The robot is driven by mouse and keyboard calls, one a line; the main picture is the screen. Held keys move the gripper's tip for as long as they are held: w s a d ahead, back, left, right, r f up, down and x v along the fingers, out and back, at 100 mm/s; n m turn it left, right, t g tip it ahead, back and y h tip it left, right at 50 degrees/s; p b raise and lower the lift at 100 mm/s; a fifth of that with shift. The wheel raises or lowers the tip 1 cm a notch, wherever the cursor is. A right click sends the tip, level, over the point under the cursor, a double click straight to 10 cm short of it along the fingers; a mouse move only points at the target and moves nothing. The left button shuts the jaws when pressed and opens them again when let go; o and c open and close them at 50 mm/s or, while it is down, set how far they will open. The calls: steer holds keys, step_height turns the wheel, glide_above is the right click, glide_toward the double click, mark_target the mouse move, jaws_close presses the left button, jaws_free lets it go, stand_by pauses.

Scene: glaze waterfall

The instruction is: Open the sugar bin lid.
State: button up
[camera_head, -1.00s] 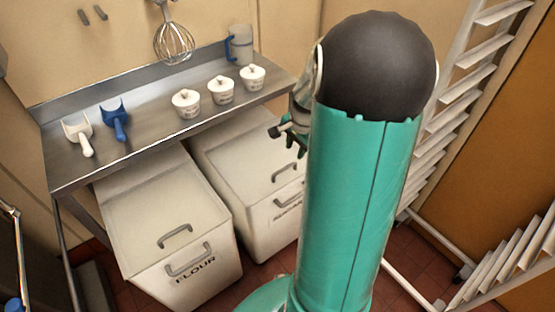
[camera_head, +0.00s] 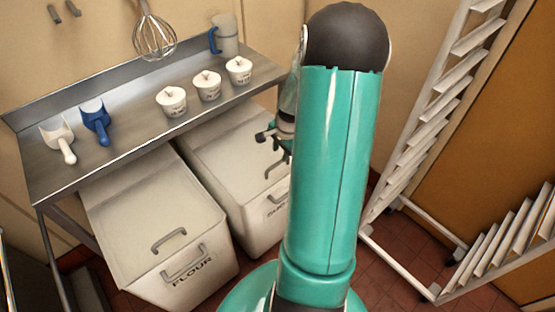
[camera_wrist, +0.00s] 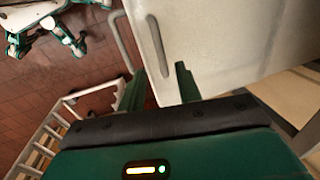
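The sugar bin (camera_head: 221,151) is the white bin right of the flour bin, under the steel table. Its lid is shut, and its front label is partly hidden by my arm. In the wrist view its pale lid (camera_wrist: 210,45) fills the upper right, with the grey lid handle (camera_wrist: 158,45) on it. My gripper (camera_wrist: 160,86) is open, its two dark green fingers apart. The handle appears between and beyond the fingertips; I cannot tell how far below. In the head view my gripper (camera_head: 270,140) is above the lid near the handle, partly hidden by my arm.
The flour bin (camera_head: 145,215) stands close on the left. The steel table (camera_head: 140,130) overhangs both bins and holds two scoops, three white pots and a jug (camera_head: 226,36). A white rack (camera_head: 425,130) stands at right. Red tiled floor (camera_head: 385,260) shows between.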

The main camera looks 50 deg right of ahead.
mark_target(278, 163)
steer(key=f, duration=0.3)
steer(key=w+f, duration=0.1)
steer(key=f, duration=0.2)
steer(key=shift+w+d+f, duration=0.1)
steer(key=shift+w+f, duration=0.05)
steer(key=shift+f, duration=0.05)
jaws_close()
